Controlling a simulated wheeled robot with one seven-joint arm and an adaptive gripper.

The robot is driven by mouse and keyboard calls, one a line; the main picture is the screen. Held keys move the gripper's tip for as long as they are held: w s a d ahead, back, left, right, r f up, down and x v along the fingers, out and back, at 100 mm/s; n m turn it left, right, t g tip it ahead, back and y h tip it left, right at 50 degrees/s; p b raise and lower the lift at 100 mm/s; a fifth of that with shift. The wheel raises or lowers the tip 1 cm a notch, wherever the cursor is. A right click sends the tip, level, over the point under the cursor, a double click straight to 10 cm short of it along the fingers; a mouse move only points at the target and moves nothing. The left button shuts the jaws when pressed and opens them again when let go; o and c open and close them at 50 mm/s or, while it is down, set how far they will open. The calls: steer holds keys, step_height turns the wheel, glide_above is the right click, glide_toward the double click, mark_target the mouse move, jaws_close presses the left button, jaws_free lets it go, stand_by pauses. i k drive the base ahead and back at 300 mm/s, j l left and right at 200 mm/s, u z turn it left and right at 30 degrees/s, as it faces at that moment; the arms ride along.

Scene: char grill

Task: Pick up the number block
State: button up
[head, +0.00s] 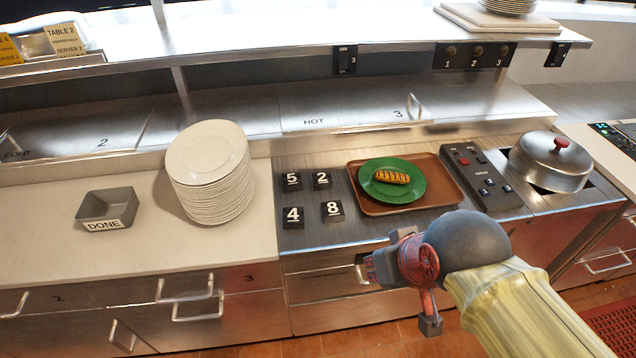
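All are upright and uncovered. My gripper (403,296) is in front of the counter's edge, to the right of and nearer than the blocks. Its two fingers look spread apart, with nothing between them. It touches no block.
A brown tray (447,198) holding a green plate (421,168) with grilled food sits right of the blocks. A tall plate stack (238,203) and a grey DONE bin (92,206) stand left. A control panel (487,182) and lidded pot (553,165) are right.

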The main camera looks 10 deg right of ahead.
mark_target(322, 181)
steer(key=j+z, duration=0.35)
steer(key=j, duration=0.3)
steer(key=j+z, duration=0.4)
steer(key=j, duration=0.3)
